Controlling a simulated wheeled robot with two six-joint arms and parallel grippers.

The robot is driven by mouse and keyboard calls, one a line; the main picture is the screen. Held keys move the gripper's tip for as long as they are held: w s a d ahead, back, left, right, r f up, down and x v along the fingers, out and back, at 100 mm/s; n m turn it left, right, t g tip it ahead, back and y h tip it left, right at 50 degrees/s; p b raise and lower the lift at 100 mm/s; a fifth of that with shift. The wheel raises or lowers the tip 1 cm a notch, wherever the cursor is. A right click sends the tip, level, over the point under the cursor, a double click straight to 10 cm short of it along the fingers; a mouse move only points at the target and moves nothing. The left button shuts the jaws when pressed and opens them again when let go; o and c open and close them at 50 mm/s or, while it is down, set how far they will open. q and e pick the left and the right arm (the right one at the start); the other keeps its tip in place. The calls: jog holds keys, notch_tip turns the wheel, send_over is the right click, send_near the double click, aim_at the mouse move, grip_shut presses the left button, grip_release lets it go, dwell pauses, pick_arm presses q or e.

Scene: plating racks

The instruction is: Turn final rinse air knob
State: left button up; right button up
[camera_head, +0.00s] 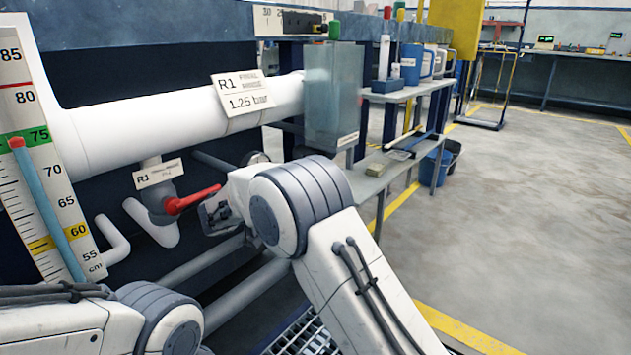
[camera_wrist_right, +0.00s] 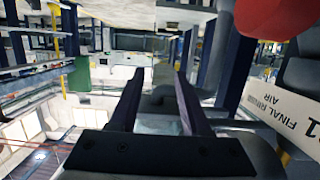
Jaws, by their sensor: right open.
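The red lever-shaped knob (camera_head: 193,200) sits on a grey valve under the large white pipe, beside a small R1 tag (camera_head: 160,174). Its handle slants up to the right. My right gripper (camera_head: 216,214) is just right of the handle's end; contact between them cannot be told. In the right wrist view the gripper (camera_wrist_right: 158,78) is open with nothing between its fingers. The red knob (camera_wrist_right: 275,14) is at that view's upper right, outside the fingers, with the "FINAL RINSE AIR" tag (camera_wrist_right: 283,120) below it. My left arm shows at the lower left; its gripper is out of view.
A white pipe (camera_head: 170,127) with an R1 1.25 bar sign (camera_head: 245,102) runs above the valve. A scale board (camera_head: 45,150) stands at left. A grey translucent box (camera_head: 334,95) is at the pipe's end. Open floor (camera_head: 510,220) lies right.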

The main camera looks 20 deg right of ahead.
jog(key=s+d+r, duration=0.1)
jog(key=s+d+r+p, duration=0.1)
jog(key=s+d+r, duration=0.1)
jog(key=d, duration=0.1)
dwell(0.3)
